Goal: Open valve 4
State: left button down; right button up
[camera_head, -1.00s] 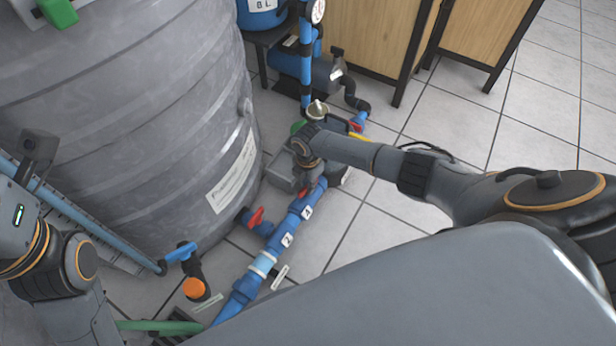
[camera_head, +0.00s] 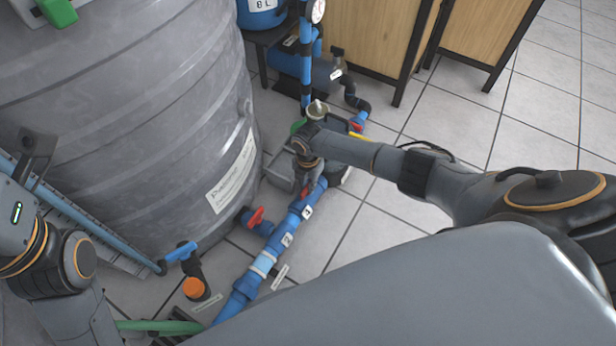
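My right gripper (camera_head: 307,188) points down at the blue pipe (camera_head: 262,264) beside the tank, at the end of my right arm. Its fingers are small and partly hidden by my wrist, so I cannot tell whether they are open or touch anything. A red valve handle (camera_head: 256,217) sits left of it at the tank's foot. Another red handle (camera_head: 357,125) is beyond it on the right. My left gripper is out of view.
The large grey tank (camera_head: 130,120) fills the left. A pump (camera_head: 300,64) and wooden cabinets (camera_head: 380,35) stand at the back. An orange cap (camera_head: 194,288) sits low near the pipe. Tiled floor (camera_head: 470,130) is clear at the right.

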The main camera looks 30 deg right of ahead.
jog(key=o, duration=0.4)
notch_tip(320, 180, up, 12)
dwell(0.5)
dwell(0.4)
